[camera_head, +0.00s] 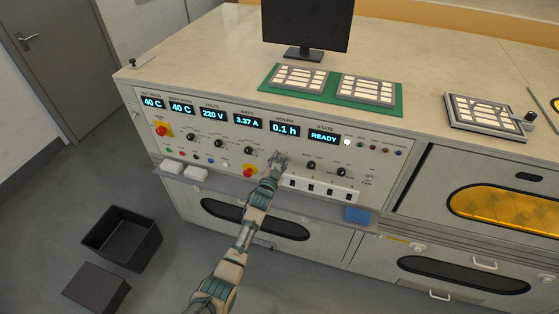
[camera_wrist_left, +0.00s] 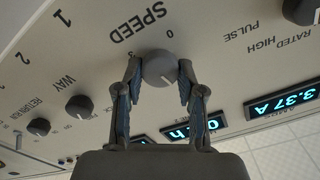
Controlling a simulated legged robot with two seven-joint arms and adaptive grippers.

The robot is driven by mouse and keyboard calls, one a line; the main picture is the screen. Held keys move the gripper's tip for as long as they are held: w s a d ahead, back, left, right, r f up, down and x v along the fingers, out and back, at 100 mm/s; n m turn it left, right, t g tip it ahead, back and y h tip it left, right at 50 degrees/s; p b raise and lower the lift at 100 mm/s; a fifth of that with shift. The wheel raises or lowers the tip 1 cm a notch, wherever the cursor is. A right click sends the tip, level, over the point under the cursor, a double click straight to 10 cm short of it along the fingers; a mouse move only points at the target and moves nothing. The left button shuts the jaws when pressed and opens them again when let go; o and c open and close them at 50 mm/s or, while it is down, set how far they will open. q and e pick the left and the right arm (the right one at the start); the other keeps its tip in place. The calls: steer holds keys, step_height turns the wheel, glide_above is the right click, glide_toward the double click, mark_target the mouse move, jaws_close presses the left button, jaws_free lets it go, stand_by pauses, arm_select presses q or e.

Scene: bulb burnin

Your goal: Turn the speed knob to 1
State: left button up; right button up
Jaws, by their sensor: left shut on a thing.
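The speed knob (camera_wrist_left: 159,68) is a round grey knob on the light panel, under the word SPEED in the left wrist view, which shows the panel upside down. The marking 0 sits by the knob, and a 1 is printed farther left. My left gripper (camera_wrist_left: 158,75) is shut on the knob, one finger on each side. In the head view my left gripper (camera_head: 279,161) reaches the panel and hides the knob. The knob's exact pointer direction is hard to tell. My right gripper is in neither view.
Other black knobs (camera_head: 311,165) stand close to the right on the panel. A ledge (camera_head: 330,207) with a blue block (camera_head: 357,215) runs below. Displays (camera_head: 284,129) are above; the state display (camera_head: 324,137) reads READY.

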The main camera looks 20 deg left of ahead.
arm_select(q)
steer(key=n, duration=0.3)
steer(key=f+n+p, duration=0.1)
steer(key=n, duration=0.2)
steer(key=shift+s, duration=0.1)
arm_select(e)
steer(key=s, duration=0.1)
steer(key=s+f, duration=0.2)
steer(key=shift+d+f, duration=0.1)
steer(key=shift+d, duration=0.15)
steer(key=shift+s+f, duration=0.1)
arm_select(q)
steer(key=o, duration=0.9)
steer(key=shift+o, duration=1.2)
steer(key=shift+r, duration=0.1)
steer(key=shift+r, duration=0.15)
steer(key=s, duration=1.1)
steer(key=shift+s+a, duration=0.25)
steer(key=shift+s, duration=0.1)
